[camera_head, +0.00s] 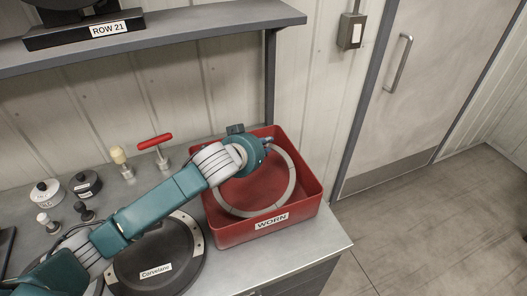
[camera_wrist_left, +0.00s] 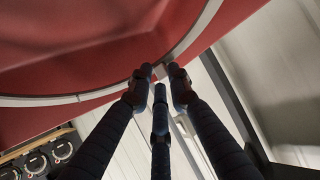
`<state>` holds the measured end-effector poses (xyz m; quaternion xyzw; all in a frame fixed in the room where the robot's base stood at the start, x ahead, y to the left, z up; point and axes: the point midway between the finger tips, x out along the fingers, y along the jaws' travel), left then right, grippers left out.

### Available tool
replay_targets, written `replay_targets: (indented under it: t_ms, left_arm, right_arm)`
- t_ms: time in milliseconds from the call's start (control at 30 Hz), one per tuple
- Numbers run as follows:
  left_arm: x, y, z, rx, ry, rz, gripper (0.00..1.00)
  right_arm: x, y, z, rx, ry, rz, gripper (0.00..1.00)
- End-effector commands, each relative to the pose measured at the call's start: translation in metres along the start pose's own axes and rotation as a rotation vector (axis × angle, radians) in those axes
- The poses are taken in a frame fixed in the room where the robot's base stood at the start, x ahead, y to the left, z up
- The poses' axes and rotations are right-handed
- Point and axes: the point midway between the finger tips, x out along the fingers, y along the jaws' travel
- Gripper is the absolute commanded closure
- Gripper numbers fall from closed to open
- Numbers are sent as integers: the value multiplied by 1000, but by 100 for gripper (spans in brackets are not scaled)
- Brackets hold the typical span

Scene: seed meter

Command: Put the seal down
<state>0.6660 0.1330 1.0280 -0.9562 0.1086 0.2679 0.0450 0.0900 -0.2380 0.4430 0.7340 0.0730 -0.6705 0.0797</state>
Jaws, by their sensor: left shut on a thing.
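The seal, a thin pale grey ring (camera_head: 293,182), is over or inside the red bin (camera_head: 309,207) labelled WORN. It also shows in the left wrist view (camera_wrist_left: 110,91) as a curved band against the red of the bin (camera_wrist_left: 70,45). My left gripper (camera_head: 268,149) is at the ring's far edge, near the bin's back wall. In the left wrist view its dark fingers (camera_wrist_left: 161,82) are closed on the ring's edge. I cannot tell whether the ring touches the bin's floor. My right gripper is not in view.
A black round housing labelled Coverland (camera_head: 140,272) lies on the bench (camera_head: 325,238) left of the bin. A red T-handle tool (camera_head: 155,141), a pale-topped tool (camera_head: 120,158) and several small knobs stand behind my arm. A shelf (camera_head: 190,32) overhangs the bench's back.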

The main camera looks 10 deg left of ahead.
Motion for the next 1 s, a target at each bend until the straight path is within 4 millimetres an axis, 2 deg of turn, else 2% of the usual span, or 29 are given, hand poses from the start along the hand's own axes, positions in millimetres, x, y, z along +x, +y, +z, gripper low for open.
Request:
replay_targets:
  t_ms: [33, 200, 600, 633, 700, 1000]
  left_arm:
    - [4, 0, 9, 0, -7, -2, 100]
    - [15, 1, 26, 0, -4, 0, 100]
    - [18, 1, 30, 0, -2, 0, 100]
    - [18, 1, 29, 0, -1, 0, 76]
    - [18, 1, 29, 0, -1, 0, 63]
    - [17, 1, 28, 1, -1, 0, 63]
  right_arm:
    - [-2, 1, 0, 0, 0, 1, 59]
    - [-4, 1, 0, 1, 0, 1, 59]
    - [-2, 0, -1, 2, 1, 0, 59]
    - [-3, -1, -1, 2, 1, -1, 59]
    - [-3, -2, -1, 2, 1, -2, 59]
    - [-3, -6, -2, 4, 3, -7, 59]
